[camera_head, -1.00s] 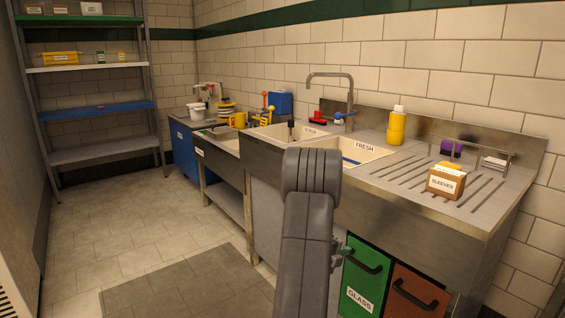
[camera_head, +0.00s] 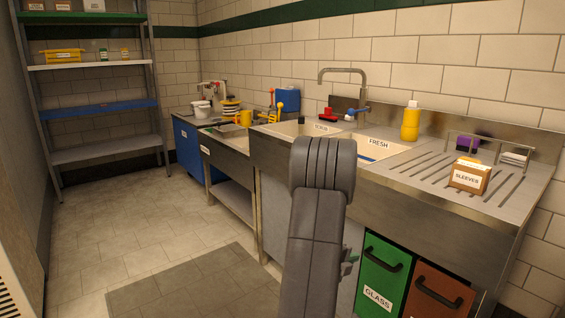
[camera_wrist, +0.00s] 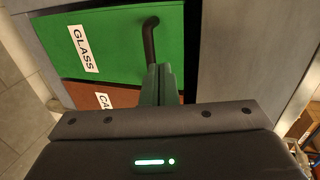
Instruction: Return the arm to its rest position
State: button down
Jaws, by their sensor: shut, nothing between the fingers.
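My arm rises in the middle of the head view, folded in front of the sink unit. My gripper (camera_wrist: 156,84) shows in the wrist view with its two greenish fingers together and nothing between them. In that view it is in front of the green GLASS bin front (camera_wrist: 120,45), near the dark handle (camera_wrist: 150,40); I cannot tell whether it touches. In the head view only a small part of my gripper (camera_head: 349,262) shows beside my arm, left of the green GLASS bin front (camera_head: 377,275); the rest is hidden.
A brown bin front (camera_head: 438,292) is right of the green one. Above are the steel sink unit (camera_head: 440,222), a yellow bottle (camera_head: 411,122) and a SLEEVES box (camera_head: 469,178). Shelving (camera_head: 100,109) stands at the back left. The tiled floor (camera_head: 140,220) on the left is clear.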

jog(key=p+v, duration=0.3)
jog(key=v, duration=0.8)
jog(key=s+d+r+m+g+p, duration=0.2)
jog(key=d+r+m+g+p, duration=0.1)
jog(key=d+m+g, duration=0.4)
jog(key=shift+d+r+m+g+p, duration=0.15)
jog(key=shift+d+m+g+p, duration=0.3)
jog(key=shift+d+m, duration=0.85)
jog(key=shift+s+d+n, duration=0.15)
jog(key=shift+d+n, duration=0.1)
jog(key=shift+n, duration=0.05)
